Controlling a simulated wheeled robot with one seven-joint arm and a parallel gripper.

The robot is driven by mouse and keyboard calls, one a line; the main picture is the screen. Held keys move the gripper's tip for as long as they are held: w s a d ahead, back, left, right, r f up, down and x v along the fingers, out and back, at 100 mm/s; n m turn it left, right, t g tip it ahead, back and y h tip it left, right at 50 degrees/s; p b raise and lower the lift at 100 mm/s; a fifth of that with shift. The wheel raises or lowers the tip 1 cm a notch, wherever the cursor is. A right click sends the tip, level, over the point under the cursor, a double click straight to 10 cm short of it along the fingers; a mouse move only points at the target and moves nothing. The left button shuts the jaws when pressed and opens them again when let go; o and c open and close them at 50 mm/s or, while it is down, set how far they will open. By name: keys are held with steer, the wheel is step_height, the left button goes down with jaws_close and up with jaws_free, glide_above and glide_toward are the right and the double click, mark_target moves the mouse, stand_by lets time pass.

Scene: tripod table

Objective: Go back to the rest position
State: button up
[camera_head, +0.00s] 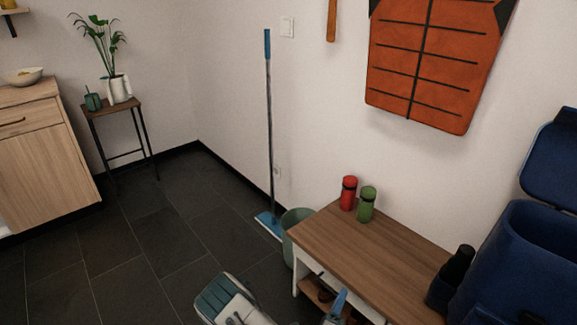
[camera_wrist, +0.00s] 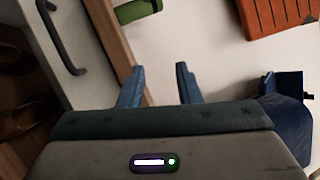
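My gripper (camera_wrist: 160,84) shows in the wrist view with its two blue fingers apart and nothing between them. In the head view part of my arm is at the bottom centre, and a blue finger (camera_head: 338,304) shows in front of the low bench (camera_head: 372,250). The rest of the gripper is cut off by the lower edge there. In the wrist view the bench's wooden edge (camera_wrist: 112,38) runs behind the left finger, and a pale front with a dark handle (camera_wrist: 62,38) is to its left.
A red bottle (camera_head: 348,193) and a green bottle (camera_head: 366,205) stand upright on the bench. A blue bin (camera_head: 515,260) with a raised lid is at the right. A mop (camera_head: 269,130) leans on the wall beside a grey-green bucket (camera_head: 296,232). Dark floor at left is clear.

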steer(key=s+d+r+m+g+h+p, duration=0.1)
steer(key=s+d+r+m+g+p, duration=0.2)
steer(key=r+m+g, duration=0.55)
steer(key=s+d+r+m+g+h+p, duration=0.2)
steer(key=s+d+r+m+g+p, duration=0.3)
steer(key=r+m, duration=0.6)
steer(key=s+d+r+m+g+h+p, duration=0.1)
steer(key=s+r+m+g+p, duration=0.1)
steer(key=r+m+g, duration=0.65)
steer(key=s+a+r+m+t+y+p, duration=0.2)
steer(key=r+m, duration=0.4)
steer(key=r, duration=0.3)
steer(key=s+a+r+m+t+y+p, duration=0.2)
steer(key=s+a+r+m+y+p, duration=0.1)
steer(key=r, duration=0.6)
steer(key=s+a+r+m+t+y+p, duration=0.2)
steer(key=s+a+r+m+y+p, duration=0.1)
steer(key=r+m+y+p, duration=0.3)
step_height(320, 180, up, 3)
steer(key=a+m+y, duration=0.1)
steer(key=m+y, duration=0.2)
steer(key=shift+s+a+p, duration=0.15)
steer(key=shift+s+p, duration=0.05)
steer(key=shift+p, duration=0.15)
steer(key=shift+f, duration=0.1)
